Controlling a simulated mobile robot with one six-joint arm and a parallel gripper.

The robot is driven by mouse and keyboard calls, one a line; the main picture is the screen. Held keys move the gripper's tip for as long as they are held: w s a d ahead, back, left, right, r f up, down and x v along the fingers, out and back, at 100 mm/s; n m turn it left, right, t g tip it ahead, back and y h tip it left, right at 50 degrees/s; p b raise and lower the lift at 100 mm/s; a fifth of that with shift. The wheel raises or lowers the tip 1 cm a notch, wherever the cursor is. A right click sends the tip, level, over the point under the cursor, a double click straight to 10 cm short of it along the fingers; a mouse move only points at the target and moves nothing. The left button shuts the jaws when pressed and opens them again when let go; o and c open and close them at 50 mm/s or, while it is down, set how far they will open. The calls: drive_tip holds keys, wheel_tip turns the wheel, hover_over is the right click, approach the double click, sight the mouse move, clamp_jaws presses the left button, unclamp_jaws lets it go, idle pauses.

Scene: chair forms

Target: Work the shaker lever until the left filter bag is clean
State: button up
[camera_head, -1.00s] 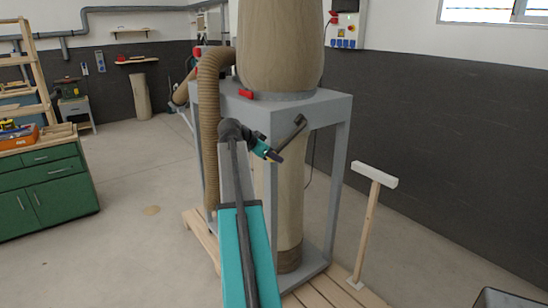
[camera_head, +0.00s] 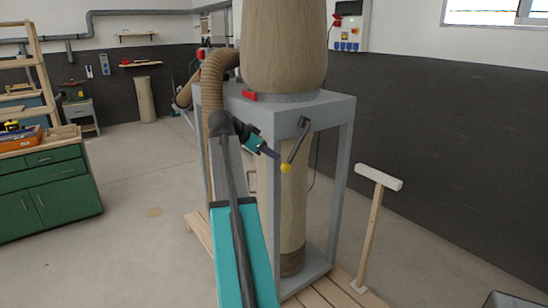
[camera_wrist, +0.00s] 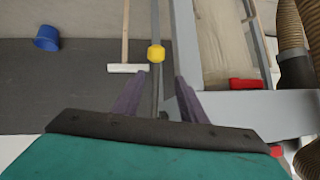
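The shaker lever (camera_head: 297,143) is a grey bar hanging from the front of the grey frame (camera_head: 340,106), with a yellow knob (camera_head: 286,167) at its lower end. In the wrist view the yellow knob (camera_wrist: 156,53) lies just beyond and between my fingertips. My gripper (camera_head: 276,156) has purple fingers; in the wrist view my gripper (camera_wrist: 160,78) is open around a dark bar, with gaps on both sides. A tan filter bag (camera_head: 285,48) stands on the frame, with a tan lower bag (camera_head: 293,210) under it. I cannot tell how clean they are.
A ribbed brown hose (camera_head: 214,84) curves beside the frame's left. A wooden T-shaped stand (camera_head: 374,220) is at right. A green cabinet (camera_head: 50,180) is at far left. A blue bucket (camera_wrist: 46,38) shows in the wrist view. Floor between cabinet and frame is mostly clear.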

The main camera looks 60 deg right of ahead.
drive_tip(key=b+v, duration=0.1)
drive_tip(key=v, duration=0.7)
drive_tip(key=shift+r, duration=0.15)
drive_tip(key=shift+s, duration=0.15)
